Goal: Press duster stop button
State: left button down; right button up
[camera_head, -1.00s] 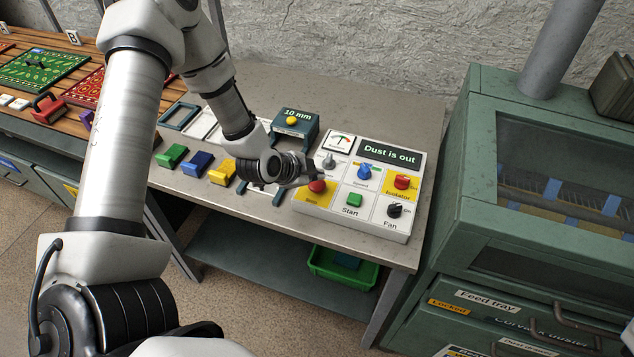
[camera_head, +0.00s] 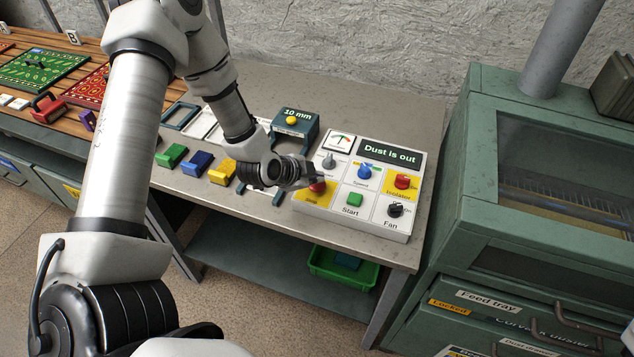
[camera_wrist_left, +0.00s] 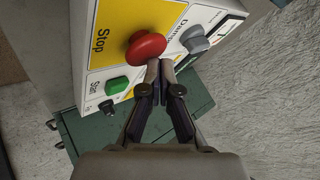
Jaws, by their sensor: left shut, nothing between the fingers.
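The red stop button (camera_head: 318,187) is a round mushroom head on the yellow patch at the left of the white control panel (camera_head: 372,226). In the left wrist view the red button (camera_wrist_left: 146,47) stands beside the word "Stop". My left gripper (camera_head: 306,171) is shut and empty, with its tips close over the button and partly covering it. In the left wrist view the closed fingertips (camera_wrist_left: 160,66) are right beside the button's edge; I cannot tell whether they touch. The panel's display (camera_head: 390,154) reads "Dust is out". My right gripper is not in view.
Near the button are a green start button (camera_head: 354,199), a blue knob (camera_head: 364,172), a red knob (camera_head: 403,181) and a black fan knob (camera_head: 395,210). The green machine (camera_head: 460,150) stands to the right.

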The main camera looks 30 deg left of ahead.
pick_arm(q)
jog(key=shift+f, duration=0.45)
dwell(0.5)
jog(key=shift+r+p, duration=0.85)
jog(key=shift+r, duration=0.15)
notch_tip(320, 180, up, 5)
jog(key=p, duration=0.5)
dwell(0.3)
